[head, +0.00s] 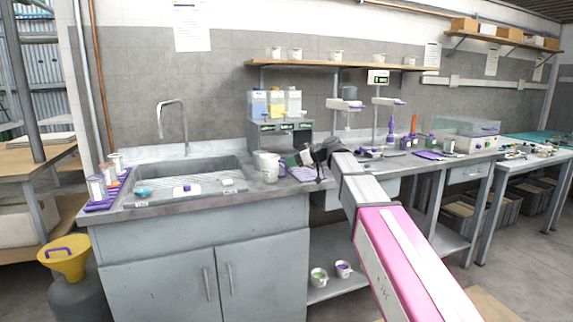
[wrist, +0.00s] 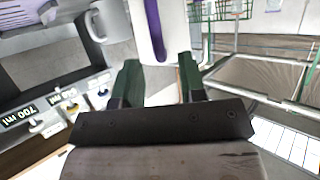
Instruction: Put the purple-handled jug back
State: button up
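In the wrist view, a white piece with a purple strip (wrist: 152,30) lies between the fingertips and looks like the purple-handled jug; its full shape is cut off by the top edge. In the head view my gripper (head: 298,160) is low over the counter, just right of a white jug (head: 268,166). A pale jug with a loop handle (wrist: 114,20) shows left of the fingers in the wrist view.
A sink (head: 188,176) with a tall tap is left of the gripper. A dispenser stand (head: 280,132) with coloured containers stands behind. A wall shelf (head: 340,65) holds several white cups. A yellow vessel with a purple handle (head: 66,262) stands at lower left. Two cups sit on the under-shelf.

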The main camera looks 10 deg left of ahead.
jog(key=v, duration=0.9)
jog(key=s+d+f+m+h, duration=0.2)
jog(key=d+f+m, duration=0.15)
jog(key=f, duration=0.55)
jog(key=s+d+f+m+h, duration=0.2)
jog(key=d+f, duration=0.3)
jog(key=f, duration=0.3)
jog(key=s+d+f+m+h, duration=0.2)
jog(key=s+d+f, duration=0.15)
jog(key=f, duration=0.55)
jog(key=s+d+f+m+g+h, duration=0.1)
jog(key=s+d+f+m+h, duration=0.2)
jog(key=s+d+f, duration=0.5)
jog(key=s+d+f+m+g+h, duration=0.2)
jog(key=s+d+f+m+h, duration=0.2)
jog(key=s+d+f, duration=0.4)
notch_tip(320, 180, down, 4)
jog(key=shift+f+m, duration=0.1)
jog(key=shift+m, duration=0.35)
